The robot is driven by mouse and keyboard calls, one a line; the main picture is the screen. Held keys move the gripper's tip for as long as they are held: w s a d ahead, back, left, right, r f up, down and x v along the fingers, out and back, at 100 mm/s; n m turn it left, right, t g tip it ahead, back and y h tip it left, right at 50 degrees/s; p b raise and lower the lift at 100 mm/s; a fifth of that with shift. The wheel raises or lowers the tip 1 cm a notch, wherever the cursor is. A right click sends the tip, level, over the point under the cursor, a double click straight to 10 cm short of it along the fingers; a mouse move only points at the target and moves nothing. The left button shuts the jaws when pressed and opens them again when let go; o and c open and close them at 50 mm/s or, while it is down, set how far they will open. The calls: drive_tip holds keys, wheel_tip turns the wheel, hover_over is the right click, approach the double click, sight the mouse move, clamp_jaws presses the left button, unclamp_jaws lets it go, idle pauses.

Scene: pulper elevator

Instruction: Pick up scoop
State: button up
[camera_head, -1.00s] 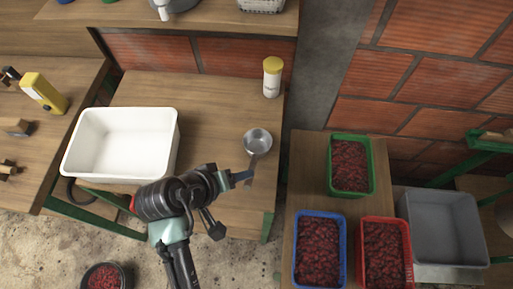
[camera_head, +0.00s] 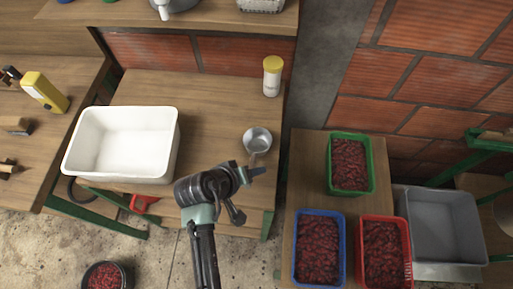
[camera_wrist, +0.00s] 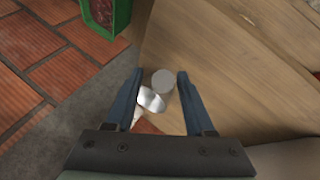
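The scoop (camera_head: 257,139) is a small metal cup with a handle, lying on the wooden table near its right edge, handle toward the front. My gripper (camera_head: 258,171) is just in front of the cup, over the handle area, and partly hides the handle. In the wrist view, the two blue fingers of my gripper (camera_wrist: 160,74) are apart. A grey round part of the scoop (camera_wrist: 163,81) and a bright metallic part show between them. Whether the fingers touch the scoop cannot be told.
A white tub (camera_head: 124,145) stands left on the same table (camera_head: 215,110). A yellow-lidded canister (camera_head: 272,77) stands behind the scoop. Green (camera_head: 372,180), blue (camera_head: 298,250) and red (camera_head: 407,245) crates of red fruit stand right, beside a grey bin (camera_head: 445,225).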

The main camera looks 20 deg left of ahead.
clamp_jaws()
idle(1.2)
